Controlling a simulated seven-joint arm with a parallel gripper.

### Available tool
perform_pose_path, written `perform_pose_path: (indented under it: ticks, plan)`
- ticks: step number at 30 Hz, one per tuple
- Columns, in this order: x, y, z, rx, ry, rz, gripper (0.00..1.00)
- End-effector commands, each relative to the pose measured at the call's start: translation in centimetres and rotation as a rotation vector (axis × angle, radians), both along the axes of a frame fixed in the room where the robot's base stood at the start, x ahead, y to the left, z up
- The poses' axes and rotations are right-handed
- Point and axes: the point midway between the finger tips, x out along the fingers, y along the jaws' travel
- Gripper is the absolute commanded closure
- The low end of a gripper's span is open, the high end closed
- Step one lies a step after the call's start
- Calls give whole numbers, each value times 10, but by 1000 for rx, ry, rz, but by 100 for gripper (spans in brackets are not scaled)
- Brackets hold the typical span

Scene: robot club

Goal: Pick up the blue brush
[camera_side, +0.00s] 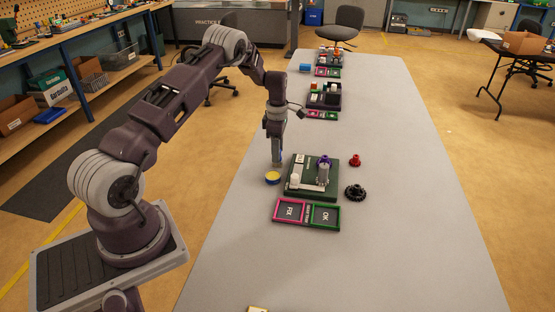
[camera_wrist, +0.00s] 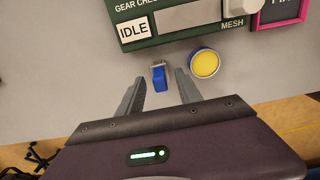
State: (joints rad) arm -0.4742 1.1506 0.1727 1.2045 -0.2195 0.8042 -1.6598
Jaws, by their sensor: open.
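The blue brush (camera_wrist: 160,80) is small, with a blue body and a greyish end toward the green board. In the wrist view it lies on the grey table at the tips of my gripper (camera_wrist: 161,75). The jaws are open, one finger to each side of the brush, with a gap on both sides. In the side view my gripper (camera_side: 277,164) points straight down, low over the table at the left of the board. I cannot make out the brush there.
A round blue tin with yellow contents (camera_wrist: 204,63) stands close beside the right finger. The green gear-check board (camera_side: 312,192) is just beyond. FIX and OK frames (camera_side: 307,228), a red piece (camera_side: 355,160) and a black gear (camera_side: 355,192) lie nearby. The table's right side is clear.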

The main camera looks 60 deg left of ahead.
Motion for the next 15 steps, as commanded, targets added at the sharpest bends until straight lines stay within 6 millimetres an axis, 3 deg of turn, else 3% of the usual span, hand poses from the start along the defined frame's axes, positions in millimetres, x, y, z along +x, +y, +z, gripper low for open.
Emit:
perform_pose_path:
  ticks: [7,13,15]
  plan:
    - [0,0,-4,0,0,-1,58]
    - [0,0,-4,0,0,-2,96]
    - [0,0,-4,0,0,-2,100]
